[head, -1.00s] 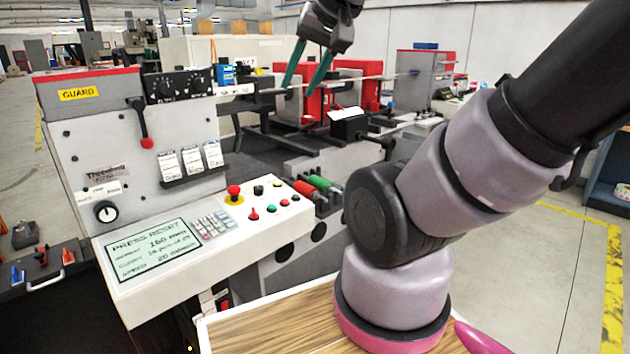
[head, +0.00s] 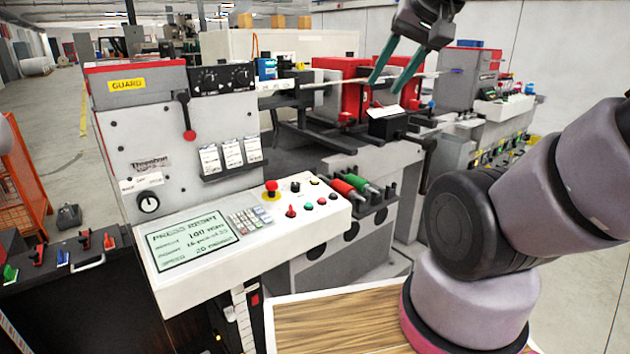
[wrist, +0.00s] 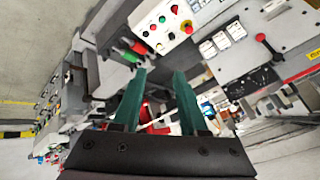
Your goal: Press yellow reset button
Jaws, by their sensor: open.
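A screen reading PRESS RESET (head: 193,243) and a keypad lie left of the buttons. The guard lever (head: 187,120) hangs from the upright housing. A wooden-topped surface (head: 335,330) is in front.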

